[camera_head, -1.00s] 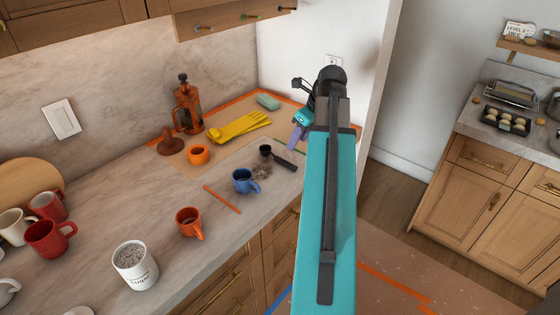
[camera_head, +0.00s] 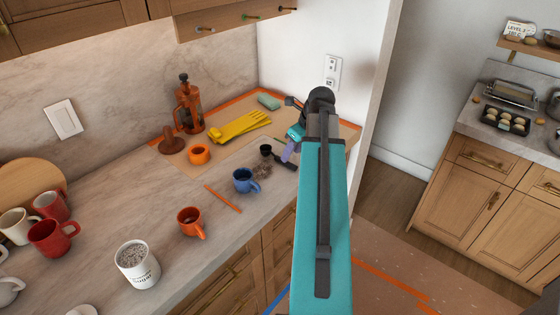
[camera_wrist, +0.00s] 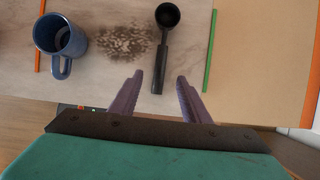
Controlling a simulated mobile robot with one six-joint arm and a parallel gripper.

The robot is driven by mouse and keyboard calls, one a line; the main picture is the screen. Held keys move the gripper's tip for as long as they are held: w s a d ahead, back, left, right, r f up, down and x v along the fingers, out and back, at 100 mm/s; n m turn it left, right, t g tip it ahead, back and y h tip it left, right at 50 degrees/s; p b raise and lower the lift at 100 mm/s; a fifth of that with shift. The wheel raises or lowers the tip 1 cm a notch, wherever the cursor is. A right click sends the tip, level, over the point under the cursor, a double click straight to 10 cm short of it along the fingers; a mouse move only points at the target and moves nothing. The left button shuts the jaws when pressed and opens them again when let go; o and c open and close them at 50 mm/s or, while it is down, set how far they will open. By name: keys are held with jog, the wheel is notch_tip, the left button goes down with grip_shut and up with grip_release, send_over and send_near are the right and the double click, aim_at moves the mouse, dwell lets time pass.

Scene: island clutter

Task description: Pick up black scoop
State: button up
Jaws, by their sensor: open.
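The black scoop (camera_wrist: 163,46) lies on the counter in the wrist view, its round bowl far from me and its handle pointing toward my gripper (camera_wrist: 160,88). My gripper is open and empty, and the handle's end shows between and just beyond its two purple fingertips. In the head view the scoop's bowl (camera_head: 266,150) sits right of the blue mug, and my gripper (camera_head: 290,150) hangs over its handle, partly covering it. I cannot tell the exact height of the fingers above the handle.
A blue mug (camera_wrist: 60,38) and a patch of spilled grounds (camera_wrist: 124,42) lie left of the scoop. A green stick (camera_wrist: 210,52) lies to its right. A wall is close behind my gripper.

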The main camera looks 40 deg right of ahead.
aim_at(278, 158)
jog(key=shift+f, duration=0.15)
jog(key=shift+p+x, duration=1.05)
jog(key=shift+x, duration=1.4)
grip_shut()
